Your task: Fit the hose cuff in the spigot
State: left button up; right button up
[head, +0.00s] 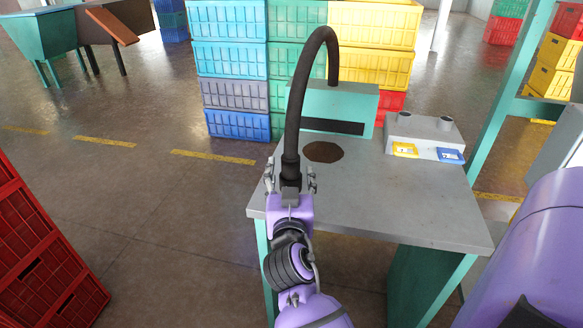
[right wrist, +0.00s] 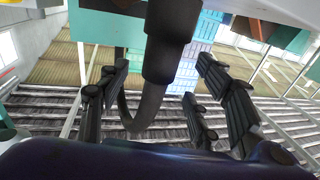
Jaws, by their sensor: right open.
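The black hose (head: 299,95) rises in an arch from the teal box on the table and comes down to its thicker cuff (head: 290,172), which hangs over the table's left side. My right gripper (head: 290,182) is open, its fingers on either side of the cuff. In the right wrist view the cuff (right wrist: 168,48) shows between the spread fingers, with a gap on both sides. Two short grey spigots, the left (head: 404,117) and the right (head: 445,123), stand on a grey box with a yellow label and a blue label below them. My left gripper is not in view.
The grey table (head: 420,205) is mostly bare, with a dark round patch (head: 323,152) before the teal box (head: 345,105). Stacked crates (head: 228,60) stand behind it. Red crates (head: 35,250) stand at the lower left. A teal post (head: 512,80) rises at the right.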

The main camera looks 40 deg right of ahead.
aim_at(291, 169)
jog(key=p+x, duration=0.1)
jog(key=x, duration=0.4)
jog(key=shift+f, duration=0.1)
jog(key=c, duration=1.4)
